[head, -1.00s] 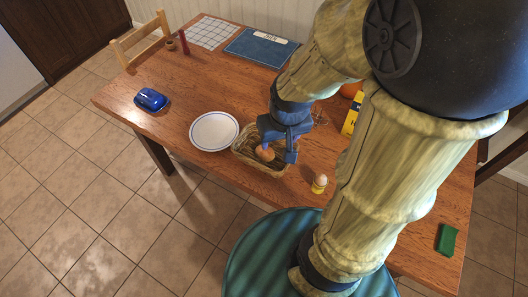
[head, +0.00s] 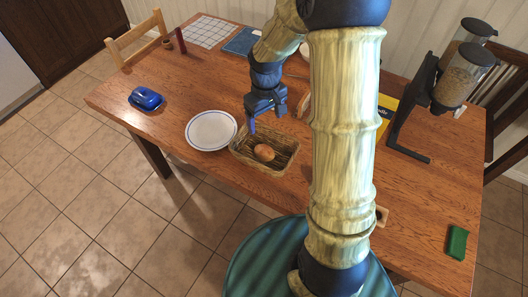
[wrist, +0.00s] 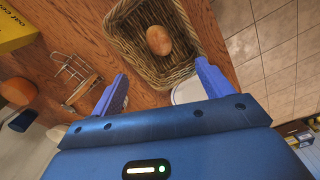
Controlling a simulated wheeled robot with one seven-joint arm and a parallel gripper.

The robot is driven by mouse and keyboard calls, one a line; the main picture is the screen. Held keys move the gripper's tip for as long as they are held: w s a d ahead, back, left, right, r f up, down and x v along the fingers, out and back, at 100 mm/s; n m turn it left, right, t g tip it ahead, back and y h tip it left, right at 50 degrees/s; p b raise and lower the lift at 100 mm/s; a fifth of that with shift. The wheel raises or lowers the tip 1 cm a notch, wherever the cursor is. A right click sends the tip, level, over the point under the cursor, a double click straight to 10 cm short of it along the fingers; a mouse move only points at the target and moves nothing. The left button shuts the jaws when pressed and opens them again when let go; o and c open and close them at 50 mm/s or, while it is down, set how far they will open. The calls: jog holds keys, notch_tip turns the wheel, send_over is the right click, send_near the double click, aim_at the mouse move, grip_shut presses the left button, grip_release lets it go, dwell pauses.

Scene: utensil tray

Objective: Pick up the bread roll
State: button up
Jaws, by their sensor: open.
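The bread roll (head: 264,152) is a small brown oval lying in a rectangular wicker basket (head: 285,168) on the wooden table. It also shows in the wrist view (wrist: 159,40), inside the basket (wrist: 119,36), beyond my fingertips. My gripper (head: 268,122) hangs above the basket's far left edge, apart from the roll. In the wrist view my gripper (wrist: 160,82) has its two blue fingers spread wide with nothing between them.
A white plate (head: 211,130) stands left of the basket. A blue butter dish (head: 146,98) is at the table's left edge. A cereal dispenser (head: 460,77) stands at the right, and a green sponge-like block (head: 457,242) lies near the right corner. A wire rack (wrist: 74,70) is beside the basket.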

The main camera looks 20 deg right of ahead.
aim_at(264, 148)
notch_tip(264, 148, down, 12)
jog(key=shift+f, duration=0.1)
dwell(0.4)
jog(key=shift+w+f+p, duration=0.1)
jog(key=shift+w+f, duration=0.1)
jog(key=shift+f, duration=0.7)
jog(key=shift+w+f+p, duration=0.15)
jog(key=shift+f, duration=0.7)
jog(key=shift+w+f+p, duration=0.1)
jog(key=shift+w+f, duration=0.1)
jog(key=shift+f, duration=0.7)
jog(key=shift+c, duration=0.5)
jog(key=c, duration=1)
